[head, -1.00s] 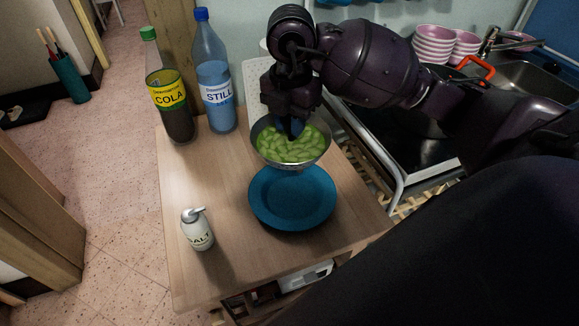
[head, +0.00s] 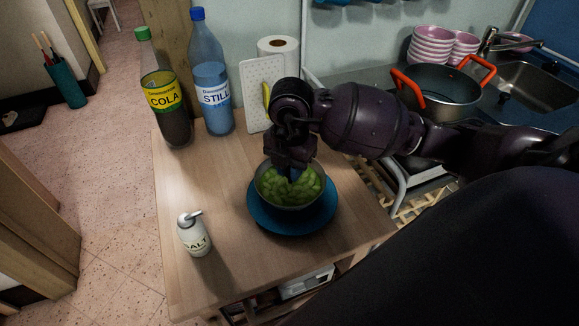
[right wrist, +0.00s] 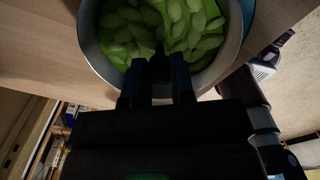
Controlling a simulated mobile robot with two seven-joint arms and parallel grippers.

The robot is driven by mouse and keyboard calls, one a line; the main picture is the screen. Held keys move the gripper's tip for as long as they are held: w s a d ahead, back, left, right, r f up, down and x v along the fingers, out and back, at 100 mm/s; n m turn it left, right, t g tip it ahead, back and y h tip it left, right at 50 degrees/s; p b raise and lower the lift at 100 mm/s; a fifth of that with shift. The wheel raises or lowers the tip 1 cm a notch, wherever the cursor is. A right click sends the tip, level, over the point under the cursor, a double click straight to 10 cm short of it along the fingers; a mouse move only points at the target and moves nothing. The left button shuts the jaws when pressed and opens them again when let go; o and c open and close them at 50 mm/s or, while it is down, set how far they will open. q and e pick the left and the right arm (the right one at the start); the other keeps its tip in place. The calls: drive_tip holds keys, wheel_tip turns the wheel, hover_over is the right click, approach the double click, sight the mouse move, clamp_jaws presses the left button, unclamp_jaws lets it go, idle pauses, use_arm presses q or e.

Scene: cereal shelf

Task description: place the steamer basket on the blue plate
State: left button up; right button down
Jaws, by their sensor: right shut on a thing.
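The steamer basket (head: 291,205) is a round metal bowl filled with green pods. In the head view it sits over the blue plate (head: 318,223), whose rim shows around it; whether it touches the plate I cannot tell. My right gripper (head: 293,175) points down at the basket's far edge and is shut on it. In the right wrist view the basket (right wrist: 100,57) fills the top, and the fingers of the gripper (right wrist: 160,75) are at its rim. My left gripper is not in view.
A cola bottle (head: 167,105), a water bottle (head: 212,85) and a white board (head: 258,95) stand at the table's back. A pot with orange handles (head: 440,95) is on the stove. The front of the table (head: 225,275) is clear.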

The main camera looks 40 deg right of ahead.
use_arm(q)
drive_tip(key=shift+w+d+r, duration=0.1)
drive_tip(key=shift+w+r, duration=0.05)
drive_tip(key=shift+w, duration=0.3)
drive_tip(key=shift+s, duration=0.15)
use_arm(e)
drive_tip(key=shift+f, duration=0.35)
drive_tip(key=c, duration=1)
unclamp_jaws()
use_arm(q)
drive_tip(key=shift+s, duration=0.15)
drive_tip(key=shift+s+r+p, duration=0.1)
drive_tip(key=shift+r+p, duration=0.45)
drive_tip(key=shift+p, duration=0.25)
use_arm(e)
wheel_tip(320, 180, up, 13)
drive_tip(key=shift+f, duration=0.1)
